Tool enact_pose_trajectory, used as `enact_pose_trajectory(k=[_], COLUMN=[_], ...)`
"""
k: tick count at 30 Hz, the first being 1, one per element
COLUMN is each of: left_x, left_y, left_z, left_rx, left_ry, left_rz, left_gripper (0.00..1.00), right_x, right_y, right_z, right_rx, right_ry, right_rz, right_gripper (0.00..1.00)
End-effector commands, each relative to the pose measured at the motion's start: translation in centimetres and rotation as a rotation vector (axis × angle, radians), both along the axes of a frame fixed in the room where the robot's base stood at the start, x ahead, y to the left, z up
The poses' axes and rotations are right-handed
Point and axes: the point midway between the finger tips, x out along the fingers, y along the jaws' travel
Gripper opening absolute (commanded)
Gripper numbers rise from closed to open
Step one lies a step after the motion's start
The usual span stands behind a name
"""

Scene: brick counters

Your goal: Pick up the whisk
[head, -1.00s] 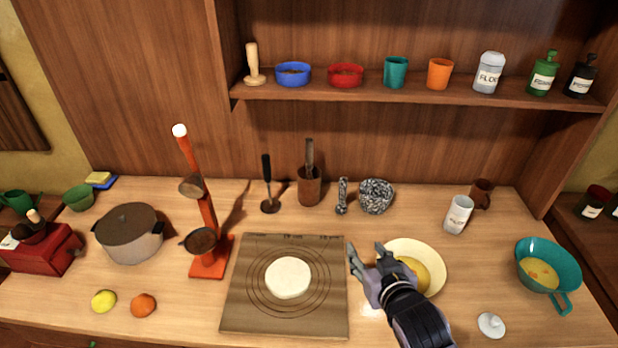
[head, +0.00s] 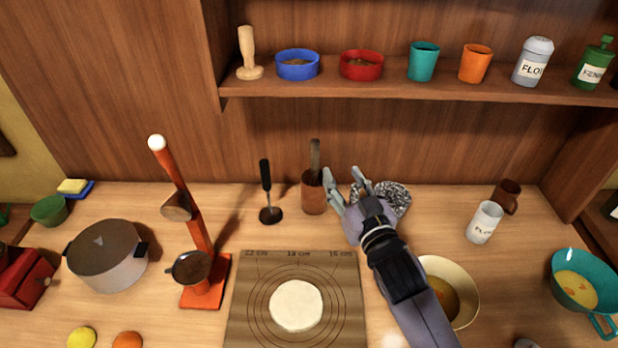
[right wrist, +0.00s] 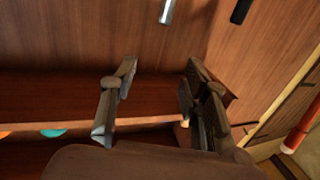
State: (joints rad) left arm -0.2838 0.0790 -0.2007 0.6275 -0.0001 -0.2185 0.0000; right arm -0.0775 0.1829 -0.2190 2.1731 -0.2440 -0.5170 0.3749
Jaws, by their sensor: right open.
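No wire whisk can be made out clearly. An upright tool with a black handle and a round dark foot (head: 266,190) stands at the back of the counter in the head view. To its right a brown cup (head: 314,193) holds a tool with a grey-brown handle (head: 315,156). My right gripper (head: 343,178) is open and empty, just right of this cup, in front of the back wall. In the right wrist view its open fingers (right wrist: 160,78) hold nothing; a silvery handle (right wrist: 167,11) and a black handle (right wrist: 241,10) show at the top edge. My left gripper is out of view.
A speckled bowl (head: 394,197) is partly hidden behind my right gripper. A red press (head: 200,240) stands left, a board with dough (head: 258,290) in front. A cream bowl (head: 463,287) lies beside my forearm. A shelf (head: 420,91) with cups and jars overhangs the back.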

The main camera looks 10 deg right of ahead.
Motion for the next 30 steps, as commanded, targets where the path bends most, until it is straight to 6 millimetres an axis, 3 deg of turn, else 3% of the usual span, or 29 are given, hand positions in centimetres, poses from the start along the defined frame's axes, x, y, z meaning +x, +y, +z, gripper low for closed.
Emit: enact_pose_trajectory(k=[3,10,15,20,30], left_x=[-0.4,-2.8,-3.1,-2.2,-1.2], left_y=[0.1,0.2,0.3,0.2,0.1], left_z=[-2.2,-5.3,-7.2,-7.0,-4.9], left_rx=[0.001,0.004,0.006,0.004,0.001], left_ry=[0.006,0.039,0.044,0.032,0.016], left_rz=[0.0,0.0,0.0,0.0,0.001], left_gripper=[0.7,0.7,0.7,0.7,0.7], right_x=[0.0,-0.1,-0.1,0.9,7.9], right_y=[0.0,0.0,0.0,0.1,0.9], right_z=[-2.2,-5.1,-7.0,-7.0,-6.8], right_rx=[0.0,0.0,0.0,0.0,-0.001], right_ry=[0.001,0.001,0.001,-0.001,0.001], right_rz=[0.0,0.0,0.0,-0.001,-0.001], right_gripper=[0.42,0.42,0.42,0.42,0.42])
